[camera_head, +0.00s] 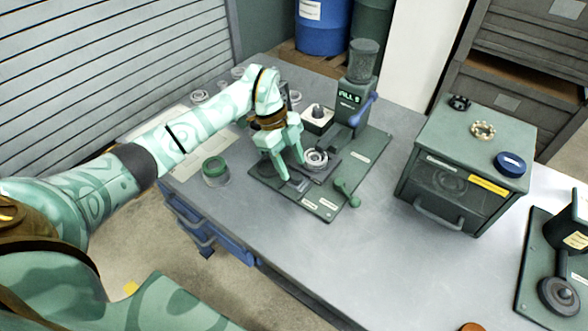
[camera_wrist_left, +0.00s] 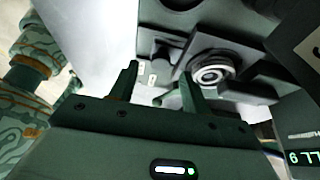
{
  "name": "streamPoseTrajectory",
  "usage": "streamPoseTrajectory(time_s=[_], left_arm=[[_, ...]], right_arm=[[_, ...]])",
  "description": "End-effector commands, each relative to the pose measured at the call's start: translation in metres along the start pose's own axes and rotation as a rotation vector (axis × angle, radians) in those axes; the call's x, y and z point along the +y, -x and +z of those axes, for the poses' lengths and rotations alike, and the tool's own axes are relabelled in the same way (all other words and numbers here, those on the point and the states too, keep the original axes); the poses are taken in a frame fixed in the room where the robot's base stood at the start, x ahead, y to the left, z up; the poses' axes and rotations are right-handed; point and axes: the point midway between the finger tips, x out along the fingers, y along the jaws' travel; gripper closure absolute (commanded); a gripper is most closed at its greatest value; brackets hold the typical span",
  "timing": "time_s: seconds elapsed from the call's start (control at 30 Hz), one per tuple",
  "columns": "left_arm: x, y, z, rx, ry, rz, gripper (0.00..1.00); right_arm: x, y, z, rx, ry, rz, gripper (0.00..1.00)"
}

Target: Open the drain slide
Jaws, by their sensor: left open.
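The ring grinder stands on a dark green base plate (camera_head: 345,172) on the grey table. Its round grinding seat (camera_head: 315,159) holds pale rings and also shows in the left wrist view (camera_wrist_left: 211,74). A small grey block (camera_head: 298,183), which looks like the drain slide, sits on the plate's front left part; I cannot tell its position along its track. My left gripper (camera_head: 292,168) is open and empty, pointing down just above and beside this block. Its two fingers also show apart in the left wrist view (camera_wrist_left: 158,73). My right gripper is not in view.
The grinder's column (camera_head: 357,90) with a blue lever (camera_head: 364,109) rises behind the seat. A green-handled lever (camera_head: 347,192) lies right of it. A green-lidded jar (camera_head: 215,171) stands left. A drawer cabinet (camera_head: 466,165) stands right. The table's front middle is clear.

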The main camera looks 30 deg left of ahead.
Motion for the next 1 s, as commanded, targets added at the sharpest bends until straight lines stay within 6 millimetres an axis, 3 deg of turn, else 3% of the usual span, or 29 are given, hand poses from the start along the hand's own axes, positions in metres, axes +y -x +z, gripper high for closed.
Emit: streamPoseTrajectory(time_s=[0.2,0.5,0.67,0.8,1.0], left_arm=[[0.0,-0.022,0.0,0.0,0.0,0.0,0.53],[0.0,-0.024,0.0,-0.001,-0.001,-0.001,0.53],[0.0,-0.024,0.0,-0.001,-0.001,-0.001,0.97],[0.001,-0.023,0.0,-0.001,-0.001,-0.001,1.0],[0.022,-0.018,-0.002,-0.003,-0.001,0.0,1.0]], right_arm=[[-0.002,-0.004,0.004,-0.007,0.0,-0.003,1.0],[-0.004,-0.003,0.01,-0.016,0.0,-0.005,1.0],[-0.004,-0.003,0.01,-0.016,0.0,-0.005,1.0],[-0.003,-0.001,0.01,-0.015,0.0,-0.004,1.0],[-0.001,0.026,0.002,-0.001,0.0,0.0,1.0]])
